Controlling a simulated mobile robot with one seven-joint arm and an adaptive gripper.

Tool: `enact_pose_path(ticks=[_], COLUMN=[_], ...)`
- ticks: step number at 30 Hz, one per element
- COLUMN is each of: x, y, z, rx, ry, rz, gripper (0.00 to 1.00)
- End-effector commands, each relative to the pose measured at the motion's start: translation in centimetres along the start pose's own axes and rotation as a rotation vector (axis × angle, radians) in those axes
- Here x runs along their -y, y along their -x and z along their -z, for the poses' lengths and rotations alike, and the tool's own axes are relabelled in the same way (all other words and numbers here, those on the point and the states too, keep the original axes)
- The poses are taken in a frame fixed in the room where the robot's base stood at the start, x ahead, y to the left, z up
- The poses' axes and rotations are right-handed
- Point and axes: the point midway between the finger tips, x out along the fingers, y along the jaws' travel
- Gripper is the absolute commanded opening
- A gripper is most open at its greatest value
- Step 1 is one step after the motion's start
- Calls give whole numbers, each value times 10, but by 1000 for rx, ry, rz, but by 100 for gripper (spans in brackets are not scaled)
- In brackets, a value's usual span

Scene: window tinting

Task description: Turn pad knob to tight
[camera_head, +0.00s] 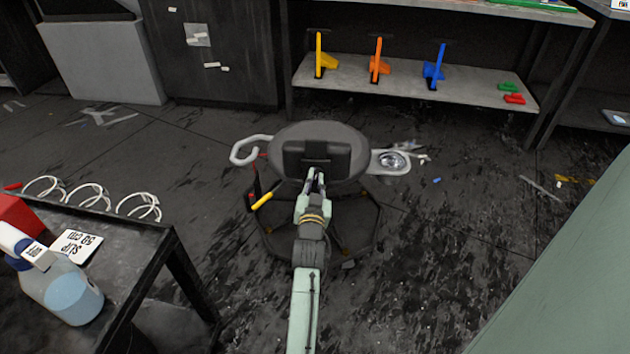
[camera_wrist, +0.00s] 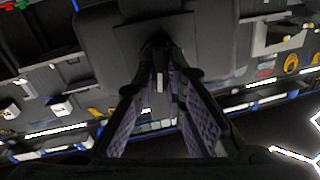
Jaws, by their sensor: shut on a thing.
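A low round stool-like stand has a grey oval top (camera_head: 345,135) with a black block-shaped pad (camera_head: 318,150) on its near side. My gripper (camera_head: 317,178) reaches to the near face of this pad. In the wrist view my gripper (camera_wrist: 160,80) has its two fingers closed in toward each other on a small dark knob (camera_wrist: 158,48) in front of the black pad (camera_wrist: 130,30). The fingers hide most of the knob. I cannot read its turn position or any tight mark.
The stand carries a white hooked holder (camera_head: 245,150) at left and a grey tray (camera_head: 390,162) at right. A dark table (camera_head: 150,240) with a spray bottle (camera_head: 62,285) stands front left. A shelf (camera_head: 400,88) is behind. A pale green panel (camera_head: 570,270) is at right.

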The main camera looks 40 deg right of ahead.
Motion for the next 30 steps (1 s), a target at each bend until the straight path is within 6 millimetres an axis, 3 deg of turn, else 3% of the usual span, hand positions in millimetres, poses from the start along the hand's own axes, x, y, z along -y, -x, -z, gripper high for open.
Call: enact_pose_path(ticks=[18,30], x=[-2,-3], y=[0,0], z=[0,-1], rx=[1,0], ry=[-490,-671], rz=[0,0], gripper=[0,0])
